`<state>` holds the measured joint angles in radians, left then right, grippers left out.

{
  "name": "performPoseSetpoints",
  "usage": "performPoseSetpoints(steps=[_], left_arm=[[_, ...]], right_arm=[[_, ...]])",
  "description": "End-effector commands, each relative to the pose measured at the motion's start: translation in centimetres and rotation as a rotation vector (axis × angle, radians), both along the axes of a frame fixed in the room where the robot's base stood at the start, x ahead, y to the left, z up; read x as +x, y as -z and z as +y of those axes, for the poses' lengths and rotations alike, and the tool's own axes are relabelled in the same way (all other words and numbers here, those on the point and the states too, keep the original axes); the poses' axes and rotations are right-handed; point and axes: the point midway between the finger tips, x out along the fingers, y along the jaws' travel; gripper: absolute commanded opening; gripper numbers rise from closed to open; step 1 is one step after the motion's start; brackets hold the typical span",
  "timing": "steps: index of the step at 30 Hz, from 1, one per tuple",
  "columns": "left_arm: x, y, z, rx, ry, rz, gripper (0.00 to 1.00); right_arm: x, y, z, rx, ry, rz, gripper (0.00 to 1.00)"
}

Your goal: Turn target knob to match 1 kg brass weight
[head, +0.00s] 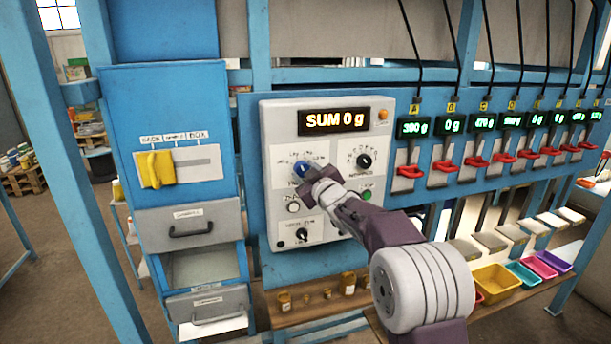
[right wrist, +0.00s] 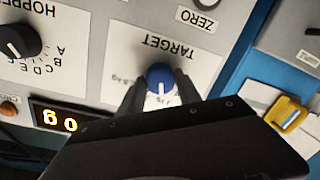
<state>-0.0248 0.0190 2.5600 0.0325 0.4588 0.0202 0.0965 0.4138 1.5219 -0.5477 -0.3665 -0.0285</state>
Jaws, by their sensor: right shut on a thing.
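The blue target knob (head: 301,169) sits on the grey control panel (head: 276,124), at its upper left below the display. My right gripper (head: 308,177) reaches it and is shut on it. In the right wrist view the knob (right wrist: 160,78) sits between the two dark fingers, with its white pointer line toward the lower edge of the picture. The scale labels around the knob are partly hidden by the fingers. Several brass weights (head: 348,283) stand on the wooden shelf below the panel; I cannot read which is 1 kg. My left gripper is not in view.
The display (head: 346,121) reads SUM 0 g. The hopper knob (head: 364,160) is close on the right. A row of red-handled stations (head: 409,171) and coloured trays (head: 497,278) are at right. A blue cabinet with a yellow lever (head: 157,169) and an open drawer (head: 200,267) is at left.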

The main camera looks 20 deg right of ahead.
Motion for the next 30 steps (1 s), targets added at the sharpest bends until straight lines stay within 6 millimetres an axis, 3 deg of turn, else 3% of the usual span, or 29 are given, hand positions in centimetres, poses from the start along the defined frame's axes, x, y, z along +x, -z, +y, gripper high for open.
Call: performPoseSetpoints(steps=[12,13,15,25,30], left_arm=[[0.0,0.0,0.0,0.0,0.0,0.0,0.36],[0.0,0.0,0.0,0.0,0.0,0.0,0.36],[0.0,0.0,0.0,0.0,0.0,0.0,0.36],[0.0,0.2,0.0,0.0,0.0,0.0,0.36],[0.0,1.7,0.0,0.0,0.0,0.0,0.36]], right_arm=[[0.0,0.0,0.0,-0.008,0.0,0.0,0.0],[0.0,0.0,0.0,-0.008,0.0,0.0,0.43],[0.0,0.0,0.0,-0.008,0.0,0.0,0.62],[-0.2,0.1,0.0,-0.007,0.0,0.0,0.62],[-3.3,0.2,-0.3,-0.009,0.0,-0.004,0.62]])
